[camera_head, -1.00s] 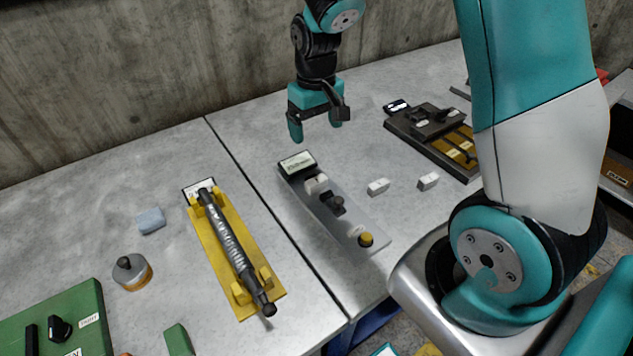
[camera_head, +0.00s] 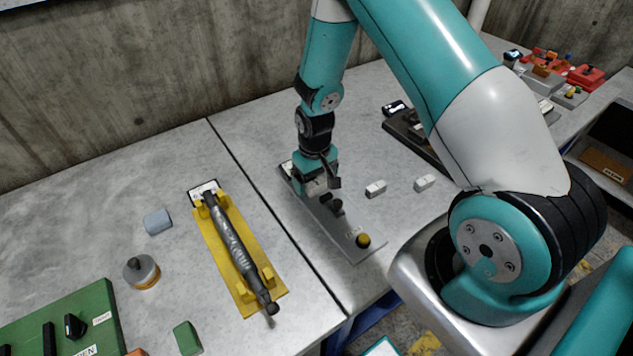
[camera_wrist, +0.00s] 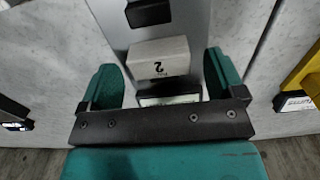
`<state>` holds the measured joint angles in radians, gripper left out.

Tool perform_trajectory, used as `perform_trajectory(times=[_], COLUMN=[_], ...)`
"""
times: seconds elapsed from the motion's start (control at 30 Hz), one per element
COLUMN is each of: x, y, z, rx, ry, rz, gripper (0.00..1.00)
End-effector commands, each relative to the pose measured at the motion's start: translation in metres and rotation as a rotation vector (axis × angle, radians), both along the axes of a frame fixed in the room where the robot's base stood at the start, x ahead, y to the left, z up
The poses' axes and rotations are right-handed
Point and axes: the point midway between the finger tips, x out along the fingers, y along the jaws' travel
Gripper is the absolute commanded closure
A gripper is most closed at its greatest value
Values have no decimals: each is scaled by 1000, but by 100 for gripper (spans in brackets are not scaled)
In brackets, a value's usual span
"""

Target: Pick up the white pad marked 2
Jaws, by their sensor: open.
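The white pad marked 2 (camera_wrist: 161,60) sits on the grey metal plate (camera_wrist: 187,15) in the wrist view, its "2" appearing upside down. My gripper (camera_wrist: 165,75) is open, with one teal finger on each side of the pad; a narrow gap shows at each side. In the head view my gripper (camera_head: 317,178) is lowered over the far end of the grey plate (camera_head: 345,238). There the pad (camera_head: 316,186) is mostly hidden by the fingers.
On the same plate are a black block (camera_head: 332,204) and a yellow knob (camera_head: 363,241). Two loose white blocks (camera_head: 376,188) (camera_head: 424,183) lie to its right. A yellow rack with a dark rod (camera_head: 235,246) lies left. A dark fixture (camera_head: 410,135) stands behind right.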

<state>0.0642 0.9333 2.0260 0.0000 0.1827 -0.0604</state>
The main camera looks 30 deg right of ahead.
Motion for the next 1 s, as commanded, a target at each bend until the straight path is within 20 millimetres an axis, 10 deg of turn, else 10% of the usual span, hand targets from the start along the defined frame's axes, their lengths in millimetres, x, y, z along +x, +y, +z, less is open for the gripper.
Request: perform_trajectory(times=[0.37,0.6,1.0], x=[0,0,1], y=[0,0,0], z=[-12,-12,-7], rx=[0,0,0], ry=[-1,-1,-2], rz=[0,0,0], gripper=[12,66,70])
